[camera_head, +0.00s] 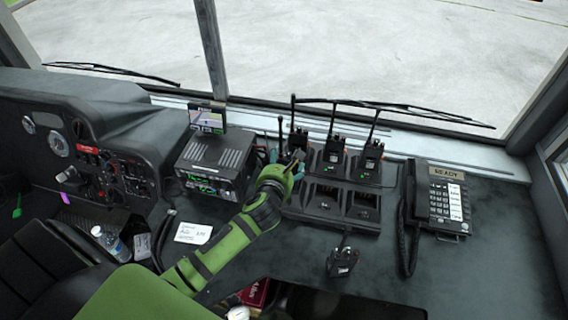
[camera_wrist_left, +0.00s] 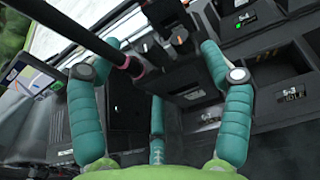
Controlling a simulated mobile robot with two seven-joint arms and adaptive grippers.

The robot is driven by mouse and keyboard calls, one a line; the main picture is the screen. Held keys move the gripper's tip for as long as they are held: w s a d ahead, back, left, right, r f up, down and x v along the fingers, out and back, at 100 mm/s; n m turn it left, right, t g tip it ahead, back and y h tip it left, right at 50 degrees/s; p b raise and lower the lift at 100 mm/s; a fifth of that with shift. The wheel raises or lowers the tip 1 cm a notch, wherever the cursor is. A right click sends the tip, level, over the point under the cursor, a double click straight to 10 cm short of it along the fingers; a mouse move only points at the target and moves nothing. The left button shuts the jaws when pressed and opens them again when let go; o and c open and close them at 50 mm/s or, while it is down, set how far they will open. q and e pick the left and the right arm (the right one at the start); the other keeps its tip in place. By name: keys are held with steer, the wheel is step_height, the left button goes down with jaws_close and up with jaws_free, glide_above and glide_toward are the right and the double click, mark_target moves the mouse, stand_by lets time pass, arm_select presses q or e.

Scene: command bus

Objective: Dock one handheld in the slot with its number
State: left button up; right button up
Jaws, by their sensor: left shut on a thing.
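My left gripper (camera_head: 284,162) is shut on a dark handheld, whose antenna (camera_head: 280,130) stands up. The held body is mostly hidden by the fingers. In the left wrist view the antenna (camera_wrist_left: 88,40), with a reddish band, runs between the teal fingers. The gripper is over the left end of the black dock (camera_head: 372,222). Handhelds stand in its back row, including a middle one (camera_head: 333,150) and a right one (camera_head: 371,158). Two front slots (camera_head: 325,200) (camera_head: 363,207) look empty.
A phone (camera_head: 437,200) with a coiled cord is at the right. A radio unit (camera_head: 215,160) and small screen (camera_head: 207,120) are left of the gripper. A white card (camera_head: 193,233) lies nearby.

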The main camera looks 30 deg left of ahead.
arm_select(q)
steer(key=shift+f+b, duration=1.3)
steer(key=shift+b, duration=0.15)
steer(key=shift+f, duration=0.45)
steer(key=shift+f, duration=0.15)
steer(key=o, duration=1.6)
steer(key=shift+o, duration=0.2)
steer(key=shift+f, duration=0.15)
steer(key=v, duration=1.2)
